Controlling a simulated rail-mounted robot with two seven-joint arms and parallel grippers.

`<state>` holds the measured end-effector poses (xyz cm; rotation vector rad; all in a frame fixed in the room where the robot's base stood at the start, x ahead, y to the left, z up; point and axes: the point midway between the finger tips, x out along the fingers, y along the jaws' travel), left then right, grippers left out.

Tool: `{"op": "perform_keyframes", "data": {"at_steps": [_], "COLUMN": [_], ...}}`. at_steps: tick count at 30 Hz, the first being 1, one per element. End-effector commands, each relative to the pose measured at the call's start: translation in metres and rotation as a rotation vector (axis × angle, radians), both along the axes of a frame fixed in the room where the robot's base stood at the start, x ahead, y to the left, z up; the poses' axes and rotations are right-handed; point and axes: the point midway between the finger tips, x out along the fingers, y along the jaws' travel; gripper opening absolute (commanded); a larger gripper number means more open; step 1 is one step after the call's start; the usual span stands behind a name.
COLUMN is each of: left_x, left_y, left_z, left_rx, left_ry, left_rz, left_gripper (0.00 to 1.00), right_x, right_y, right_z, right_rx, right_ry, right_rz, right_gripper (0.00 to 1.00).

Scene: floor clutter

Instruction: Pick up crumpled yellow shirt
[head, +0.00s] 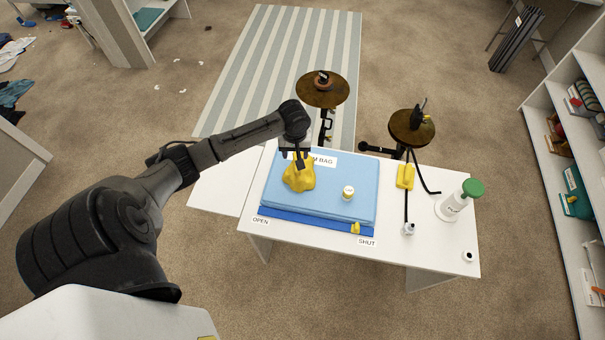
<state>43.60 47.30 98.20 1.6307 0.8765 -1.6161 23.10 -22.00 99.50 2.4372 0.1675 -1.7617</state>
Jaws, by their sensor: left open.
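The crumpled yellow shirt (299,179) lies in a heap on the blue vacuum bag (330,199), near the bag's upper left part. My left gripper (299,162) is directly over the shirt, pointing down, with its fingertips at the shirt's top edge. It is open. I cannot tell whether the fingers touch the cloth. The gripper and wrist hide part of the shirt's back and part of the bag's label. My right gripper is not in the picture.
The bag lies on a white table (440,255). A yellow tool (405,176), a small bottle (408,229) and a green-topped pump (457,203) are to the right. Two round-topped stands (322,90) (411,128) rise behind the table.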

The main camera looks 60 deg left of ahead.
Motion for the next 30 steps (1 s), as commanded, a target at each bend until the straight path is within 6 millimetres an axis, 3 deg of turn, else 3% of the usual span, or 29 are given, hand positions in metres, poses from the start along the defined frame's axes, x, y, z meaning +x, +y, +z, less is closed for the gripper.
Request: {"op": "perform_keyframes", "data": {"at_steps": [1,5,15,25,30], "left_x": [0.004,0.008,0.009,0.009,0.009], "left_y": [0.011,0.021,0.022,0.021,0.021], "left_z": [0.000,-0.009,-0.063,-0.082,-0.104], "left_rx": [0.001,-0.007,-0.008,-0.007,-0.006], "left_ry": [0.002,0.006,0.006,0.005,0.006], "left_rz": [0.045,0.102,0.105,0.103,0.102], "left_gripper": [0.55,0.55,0.55,0.55,0.55], "right_x": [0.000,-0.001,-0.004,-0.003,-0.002], "right_y": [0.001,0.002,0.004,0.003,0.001], "right_z": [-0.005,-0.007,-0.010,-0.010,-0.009], "right_rx": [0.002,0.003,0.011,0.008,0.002], "right_ry": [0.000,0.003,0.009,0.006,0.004], "right_rz": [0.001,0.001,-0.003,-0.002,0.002], "right_gripper": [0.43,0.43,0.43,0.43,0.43]}}
